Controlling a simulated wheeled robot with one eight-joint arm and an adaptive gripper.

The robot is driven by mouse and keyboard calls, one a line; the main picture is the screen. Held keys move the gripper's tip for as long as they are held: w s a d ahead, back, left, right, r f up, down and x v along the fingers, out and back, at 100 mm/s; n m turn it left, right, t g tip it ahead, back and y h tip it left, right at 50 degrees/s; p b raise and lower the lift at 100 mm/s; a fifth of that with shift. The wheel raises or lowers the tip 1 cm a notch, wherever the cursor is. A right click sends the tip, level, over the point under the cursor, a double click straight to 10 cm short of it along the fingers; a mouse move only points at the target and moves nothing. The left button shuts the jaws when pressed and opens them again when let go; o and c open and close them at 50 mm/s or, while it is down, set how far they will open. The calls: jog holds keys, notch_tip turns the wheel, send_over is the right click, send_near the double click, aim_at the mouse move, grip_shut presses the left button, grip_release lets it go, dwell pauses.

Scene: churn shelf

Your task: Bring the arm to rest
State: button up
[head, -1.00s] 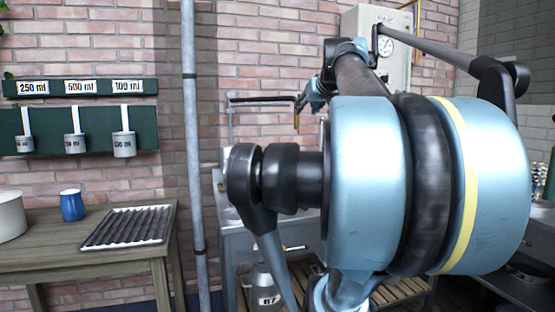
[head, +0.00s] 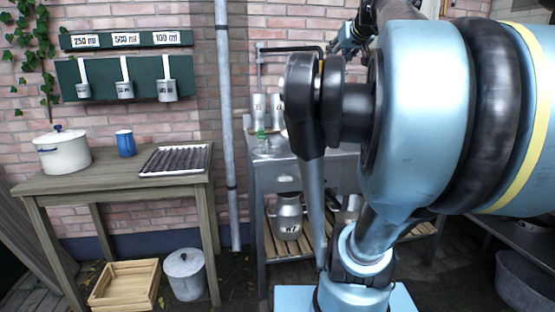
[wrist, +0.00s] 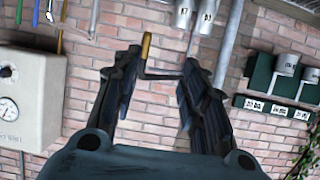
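My gripper (wrist: 160,95) is in the wrist view with its two dark fingers spread apart. Nothing is between the fingertips except the view of the brick wall and a thin dark pipe with a brass-coloured end (wrist: 146,45) behind. In the head view my gripper is small, at the top right of centre, partly hidden by my own arm. My blue arm fills the right half of the head view.
A wooden table (head: 110,180) at left holds a white pot (head: 62,153), a blue mug (head: 125,144) and a ridged tray (head: 175,160). A vertical pipe (head: 226,130) stands beside it. A metal sink stand (head: 262,190) is behind my arm. A wooden crate (head: 125,285) and lidded pail (head: 185,274) are on the floor.

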jog(key=s+a+f+g, duration=0.2)
jog(key=s+f, duration=0.1)
jog(key=f, duration=0.6)
jog(key=s+a+f+g, duration=0.1)
jog(key=s+f+g, duration=0.15)
jog(key=f, duration=0.75)
jog(key=s+a+f+g, duration=0.2)
jog(key=s+f, duration=0.2)
jog(key=f, duration=0.5)
jog(key=s+d+f+m+g+h, duration=0.1)
jog(key=s+d+f+g, duration=0.1)
jog(key=s+f, duration=0.5)
jog(key=s+d+f+g+h, duration=0.1)
jog(key=s+f, duration=0.6)
jog(key=f, duration=0.7)
jog(key=shift+s+d+f+m+g, duration=0.3)
jog(key=shift+d+f+m+g, duration=0.15)
jog(key=shift+g, duration=0.3)
jog(key=shift+r, duration=0.1)
jog(key=shift+w+f, duration=0.2)
jog(key=shift+w, duration=0.3)
